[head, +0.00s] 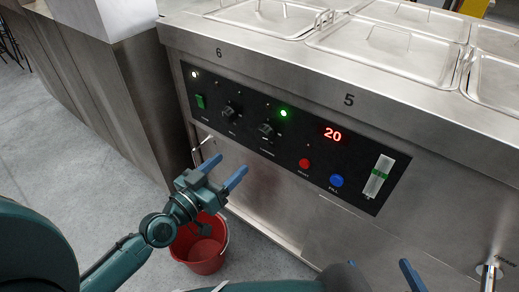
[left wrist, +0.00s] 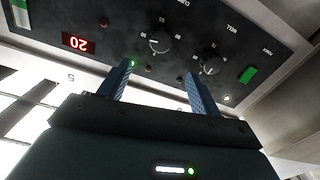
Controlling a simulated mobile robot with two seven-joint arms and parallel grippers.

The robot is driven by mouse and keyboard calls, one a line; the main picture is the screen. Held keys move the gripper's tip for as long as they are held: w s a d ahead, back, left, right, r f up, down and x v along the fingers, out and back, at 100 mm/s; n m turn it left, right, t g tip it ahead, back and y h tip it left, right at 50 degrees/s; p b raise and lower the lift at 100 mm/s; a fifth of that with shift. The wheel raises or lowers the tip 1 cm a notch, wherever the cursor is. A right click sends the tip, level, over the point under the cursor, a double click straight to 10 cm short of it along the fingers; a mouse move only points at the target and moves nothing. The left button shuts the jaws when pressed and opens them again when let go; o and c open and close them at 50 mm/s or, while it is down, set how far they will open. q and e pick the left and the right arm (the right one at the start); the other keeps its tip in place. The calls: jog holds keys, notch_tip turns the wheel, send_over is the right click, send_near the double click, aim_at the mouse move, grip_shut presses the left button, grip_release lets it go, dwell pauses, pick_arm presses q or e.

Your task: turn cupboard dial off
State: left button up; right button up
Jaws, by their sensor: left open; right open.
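The black control panel (head: 300,140) is on the steel front of the counter. The cupboard dial (head: 267,130) is the right one of two black dials, with a lit green lamp (head: 283,113) at its upper right. The cupboard dial also shows in the left wrist view (left wrist: 160,40), upside down; its exact setting is hard to read. My left gripper (head: 226,169) is open and empty, below and in front of the dials, touching nothing visible. In its wrist view the fingers (left wrist: 159,70) point toward the panel. My right gripper (head: 405,272) is open, only partly visible at the bottom edge.
The well dial (head: 230,111) and a green switch (head: 200,101) are left of the cupboard dial. A red display (head: 332,134) reads 20, with red (head: 304,163) and blue (head: 337,181) buttons below. A red bucket (head: 202,252) stands on the floor below my left gripper.

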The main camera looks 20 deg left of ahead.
aim_at(261, 136)
pick_arm(q)
jog(key=x, duration=1.3)
jog(key=shift+w+p, duration=0.1)
jog(key=shift+p, duration=0.3)
jog(key=c, duration=1)
